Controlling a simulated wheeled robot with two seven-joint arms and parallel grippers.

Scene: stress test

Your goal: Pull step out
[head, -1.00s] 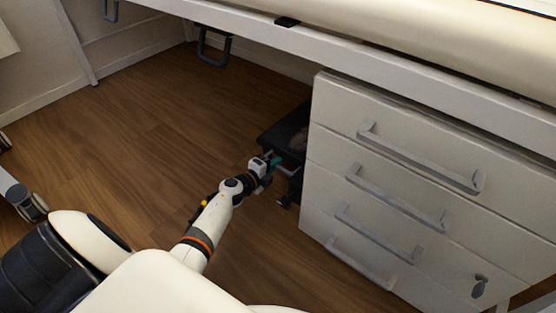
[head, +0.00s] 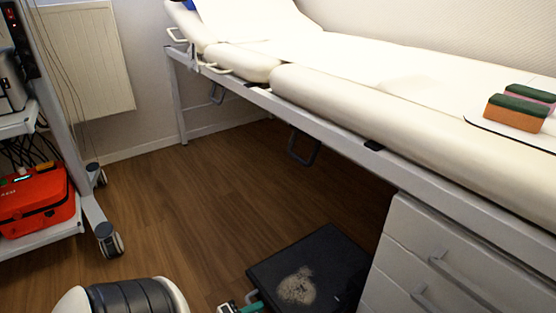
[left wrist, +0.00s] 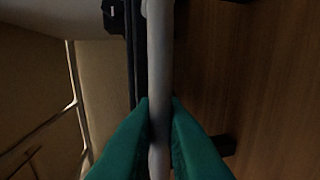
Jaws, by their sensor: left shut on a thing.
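The step (head: 325,257) is a low black platform with a pale worn patch on its top. It stands on the floor in the head view, left of the drawer cabinet and beside the bed frame. My left gripper (head: 243,305) is at the step's near left edge, at the bottom of the head view and partly cut off. In the left wrist view its green fingers (left wrist: 158,108) are shut on a grey bar (left wrist: 159,60), with the step's dark edge (left wrist: 138,50) alongside. My right gripper is not in view.
A white drawer cabinet (head: 420,245) stands close on the step's right. The bed (head: 330,95) overhangs behind. A wheeled cart with a red case (head: 35,200) stands at the left. Wooden floor (head: 190,200) between cart and step is clear.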

